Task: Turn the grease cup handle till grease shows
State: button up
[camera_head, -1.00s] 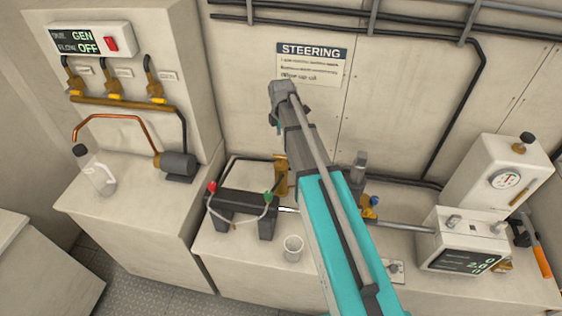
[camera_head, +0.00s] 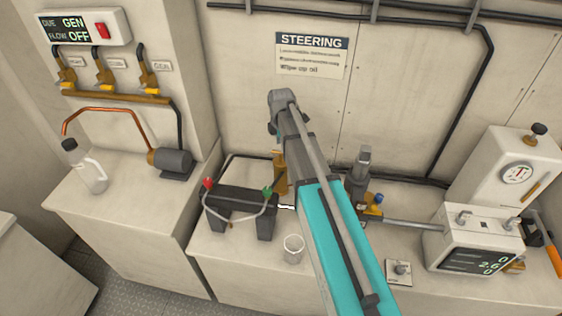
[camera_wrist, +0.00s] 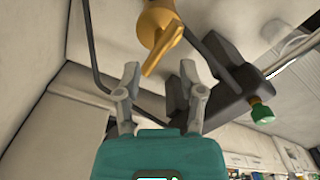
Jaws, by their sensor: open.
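A brass fitting, which I take to be the grease cup (camera_head: 279,170), stands against the back wall beside the black bracket, partly hidden by my arm in the head view. In the wrist view the brass cup (camera_wrist: 156,22) is at the top centre, with its flat bar-like handle (camera_wrist: 162,50) pointing down toward my gripper. My gripper (camera_wrist: 160,72) is open, its two grey fingers spread below the handle. The handle's lower end appears between the fingertips in the picture; I cannot tell its depth or any contact. I see no grease. The head view hides my fingers.
A black bracket (camera_head: 240,200) with red and green knobs sits close by; it also shows right of my fingers in the wrist view (camera_wrist: 225,100). A white cup (camera_head: 293,248) stands in front. A gauge box (camera_head: 503,180) and a display unit (camera_head: 470,240) stand at right.

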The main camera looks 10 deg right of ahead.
aim_at(281, 162)
jog(key=shift+f+b, duration=3)
jog(key=shift+f, duration=0.3)
grip_shut()
jog(key=shift+d, duration=0.15)
